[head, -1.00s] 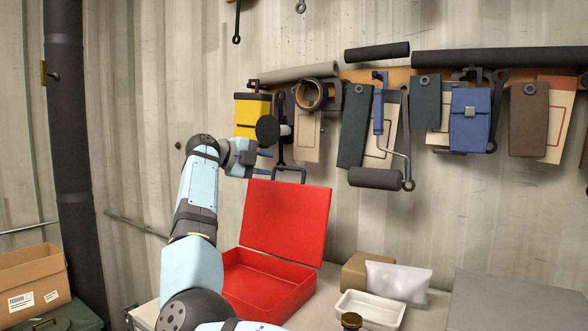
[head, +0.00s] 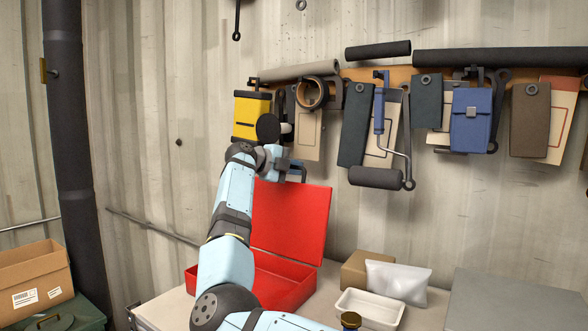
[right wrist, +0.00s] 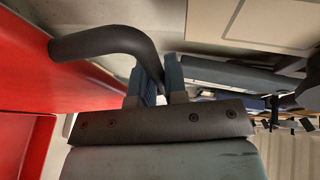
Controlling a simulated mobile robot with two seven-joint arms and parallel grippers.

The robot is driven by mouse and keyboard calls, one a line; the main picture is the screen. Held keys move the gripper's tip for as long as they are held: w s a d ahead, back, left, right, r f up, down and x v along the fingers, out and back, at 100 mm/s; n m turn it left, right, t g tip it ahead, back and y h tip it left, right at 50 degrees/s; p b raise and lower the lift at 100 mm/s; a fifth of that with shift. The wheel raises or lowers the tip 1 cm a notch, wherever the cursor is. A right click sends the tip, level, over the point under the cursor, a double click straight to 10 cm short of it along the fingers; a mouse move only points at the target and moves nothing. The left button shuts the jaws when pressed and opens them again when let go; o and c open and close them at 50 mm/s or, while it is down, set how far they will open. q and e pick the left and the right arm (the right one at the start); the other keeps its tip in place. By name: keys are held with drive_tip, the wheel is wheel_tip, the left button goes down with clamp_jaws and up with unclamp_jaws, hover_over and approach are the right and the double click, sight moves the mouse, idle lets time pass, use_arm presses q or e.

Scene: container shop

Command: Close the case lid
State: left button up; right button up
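The red case (head: 285,283) stands on the worktop with its lid (head: 295,222) upright and open, leaning a little back. The lid's dark handle (right wrist: 105,42) shows in the right wrist view, with the red lid beside it. My right gripper (head: 297,168) is at the lid's top edge in the head view. In the right wrist view its fingers (right wrist: 160,85) are close together on either side of one leg of the handle and look shut on it. My right forearm hides the case's left part. My left gripper is not in view.
A rail of hanging tools and pouches (head: 470,120) is on the wall behind. A yellow pouch (head: 250,117) hangs just above my gripper.

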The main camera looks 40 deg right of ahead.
clamp_jaws()
drive_tip(key=shift+a, duration=0.1)
drive_tip(key=s+a+m+g+h+b, duration=0.1)
drive_tip(key=s+a+m+h+b, duration=0.2)
drive_tip(key=a, duration=1.1)
drive_tip(key=shift+s+h+b, duration=0.55)
drive_tip(key=shift+h+b, duration=1.25)
drive_tip(key=shift+b, duration=0.85)
drive_tip(key=shift+f, duration=0.1)
